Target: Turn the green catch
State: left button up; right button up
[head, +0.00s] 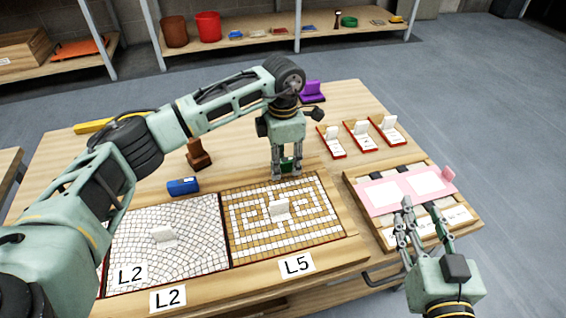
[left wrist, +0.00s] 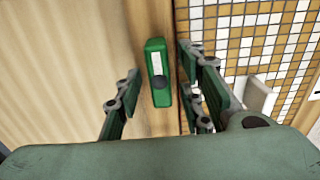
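The green catch (left wrist: 158,72) is a small upright bar with a pale strip and a dark round knob, seen from above in the left wrist view. It sits on the wood beside the tan-and-white mosaic panel (left wrist: 232,45). My left gripper (left wrist: 158,68) is open, with a finger on either side of the catch and a gap to the left finger. In the head view my left gripper (head: 286,174) points down at the far edge of panel L5 (head: 248,238) and largely hides the catch. My right gripper (head: 424,216) looks open and empty, by the pink-framed tray.
A white fan-pattern panel (head: 190,217) lies left of L5. The pink-framed tray (head: 372,196) and several small red-based stands (head: 363,138) are on the right.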

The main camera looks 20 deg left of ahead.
pick_arm(q)
jog(key=shift+f, duration=0.1)
pick_arm(e)
jog(key=shift+a+r, duration=0.1)
jog(key=shift+r, duration=0.25)
pick_arm(q)
jog(key=shift+c, duration=0.5)
grip_shut()
pick_arm(e)
jog(key=shift+f, duration=0.1)
